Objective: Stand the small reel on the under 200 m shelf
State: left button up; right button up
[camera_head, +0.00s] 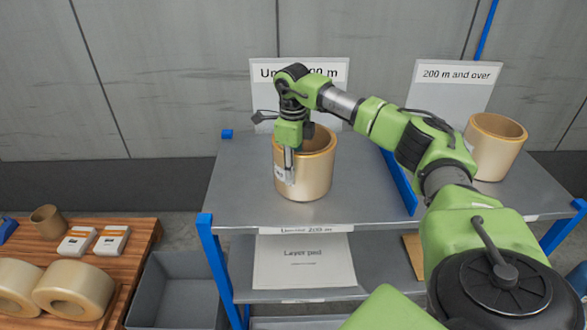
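A tan reel (316,178) stands upright on the left bay of the grey shelf (240,205), whose front label reads "Under 200 m". A sign (335,75) stands behind it, partly covered by my arm. My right gripper (290,168) points down at the reel's left front rim. One finger lies against the outside of the wall, over a small white label. The other finger is hidden, so I cannot tell whether the grip is closed on the wall. My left gripper is out of view.
A blue divider (400,187) separates the bay from the "200 m and over" bay, where another tan reel (495,150) stands. At left, a wooden table (140,238) holds reels, a brown tube (46,220) and white boxes. A grey bin (175,290) is beside it.

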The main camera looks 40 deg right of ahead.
jog(key=shift+r, duration=0.1)
notch_tip(320, 180, up, 12)
jog(key=b, duration=0.4)
jog(key=shift+a, duration=0.1)
